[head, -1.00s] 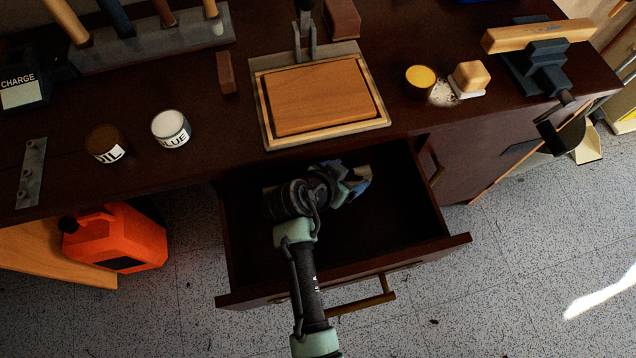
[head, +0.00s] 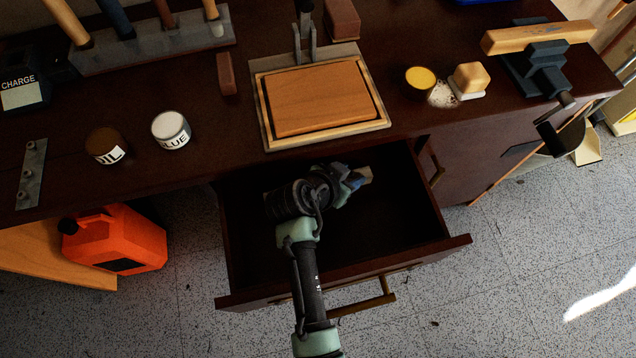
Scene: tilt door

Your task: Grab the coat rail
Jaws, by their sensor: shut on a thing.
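My gripper (head: 357,181) is inside the open drawer (head: 400,226), under the front edge of the dark bench. It is shut on a pale, flat piece (head: 366,173), which I take to be the coat rail. Only a short end of this piece shows past the fingers. My wrist and fingers hide the rest, so its full shape and whether it touches the drawer floor cannot be told.
A metal strip with several small knobs (head: 31,174) lies at the bench's left. Cans (head: 171,130), a framed wooden board (head: 325,98) and a vise (head: 545,65) stand on top. An orange canister (head: 116,239) is below left. The drawer's right part is clear.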

